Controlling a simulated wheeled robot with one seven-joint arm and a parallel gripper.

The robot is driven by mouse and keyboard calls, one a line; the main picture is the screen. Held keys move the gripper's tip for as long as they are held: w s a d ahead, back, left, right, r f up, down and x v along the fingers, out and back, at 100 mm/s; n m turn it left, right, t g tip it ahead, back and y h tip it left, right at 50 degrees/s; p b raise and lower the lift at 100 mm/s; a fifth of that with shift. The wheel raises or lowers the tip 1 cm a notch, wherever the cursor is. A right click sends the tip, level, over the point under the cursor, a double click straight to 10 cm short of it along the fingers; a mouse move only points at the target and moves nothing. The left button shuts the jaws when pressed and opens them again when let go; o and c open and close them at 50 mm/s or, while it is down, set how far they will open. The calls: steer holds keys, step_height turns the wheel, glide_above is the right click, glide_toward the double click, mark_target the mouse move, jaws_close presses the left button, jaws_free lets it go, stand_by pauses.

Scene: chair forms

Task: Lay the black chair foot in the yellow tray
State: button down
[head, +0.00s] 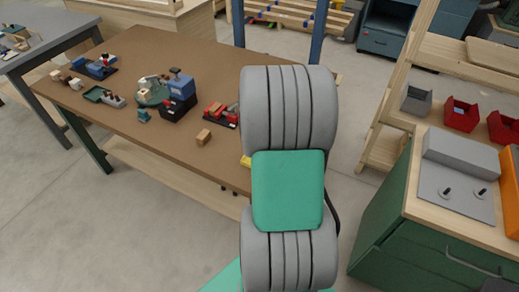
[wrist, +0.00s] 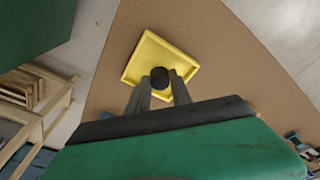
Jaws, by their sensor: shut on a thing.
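In the wrist view my gripper (wrist: 160,88) is shut on the black chair foot (wrist: 160,76), a small dark round piece between the two grey fingertips. The yellow tray (wrist: 141,62) lies beyond it on the brown table, and the foot appears in front of the tray's near part. I cannot tell how high the foot is above the tray floor. In the head view my arm hides the gripper and foot, and only a small yellow corner of the tray (head: 246,161) shows beside the arm.
The brown table (head: 150,50) carries a small wooden block (head: 204,137), a red item (head: 218,114), a blue and black item (head: 180,95) and a green tray (head: 100,95) to the left. A green cabinet (head: 385,225) and wooden shelf stand to the right.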

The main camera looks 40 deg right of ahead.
steer(key=shift+f+b, duration=0.4)
steer(key=shift+f, duration=0.15)
stand_by(0.5)
steer(key=c, duration=1.1)
jaws_free()
steer(key=shift+o, duration=0.4)
steer(key=o, duration=0.4)
steer(key=shift+r+p, duration=2.2)
steer(key=shift+r, duration=0.85)
